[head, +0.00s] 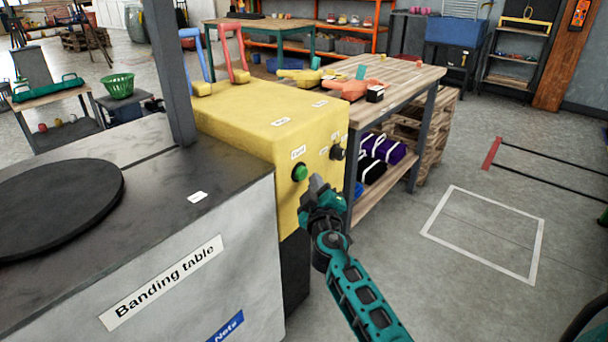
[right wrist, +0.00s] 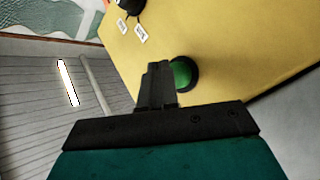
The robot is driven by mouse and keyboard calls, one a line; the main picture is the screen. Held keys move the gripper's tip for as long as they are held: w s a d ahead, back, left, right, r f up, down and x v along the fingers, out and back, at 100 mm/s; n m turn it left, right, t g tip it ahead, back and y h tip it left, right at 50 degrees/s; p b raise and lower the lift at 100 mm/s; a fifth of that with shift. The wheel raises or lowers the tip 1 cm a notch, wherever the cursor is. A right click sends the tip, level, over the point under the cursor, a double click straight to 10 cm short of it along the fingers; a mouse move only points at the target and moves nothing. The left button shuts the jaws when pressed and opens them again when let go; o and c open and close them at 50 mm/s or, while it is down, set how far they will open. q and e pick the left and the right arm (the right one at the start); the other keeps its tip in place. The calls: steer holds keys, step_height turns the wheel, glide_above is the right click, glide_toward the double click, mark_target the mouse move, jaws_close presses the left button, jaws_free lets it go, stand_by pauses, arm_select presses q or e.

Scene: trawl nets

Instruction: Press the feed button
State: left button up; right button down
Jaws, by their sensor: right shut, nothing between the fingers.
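The green round button (head: 299,172) with a dark ring sits on the front face of the yellow machine box (head: 225,120), under a small white label. My right gripper (head: 316,184) is shut and empty just to the right of the button in the head view. In the right wrist view, the shut fingertips (right wrist: 159,68) overlap the left part of the green button (right wrist: 182,74). I cannot tell whether they touch it. A black knob (head: 337,153) with labels is farther right on the same face. My left gripper is not in view.
The grey banding table (head: 200,260) with a black disc (head: 60,205) stands at the left against the yellow box. A wooden workbench (head: 410,75) with tools stands behind it. The floor at the right, with a white outlined square (head: 485,235), is clear.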

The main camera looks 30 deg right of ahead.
steer(key=shift+w, duration=0.1)
steer(key=shift+w+a+b, duration=0.15)
steer(key=shift+w+b, duration=0.15)
steer(key=shift+w+a+b, duration=0.25)
steer(key=shift+w+b, duration=0.1)
steer(key=shift+w, duration=0.15)
stand_by(0.9)
steer(key=shift+s, duration=0.1)
steer(key=shift+s+d, duration=0.4)
steer(key=shift+s, duration=0.4)
steer(key=shift+s+d+p, duration=0.2)
steer(key=shift+s+d, duration=0.1)
steer(key=shift+s, duration=0.5)
steer(key=shift+s+d+p, duration=0.15)
steer(key=shift+s+d, duration=0.2)
steer(key=shift+s, duration=0.4)
steer(key=shift+s+d+p, duration=0.2)
steer(key=shift+s+d, duration=0.1)
steer(key=shift+s, duration=0.5)
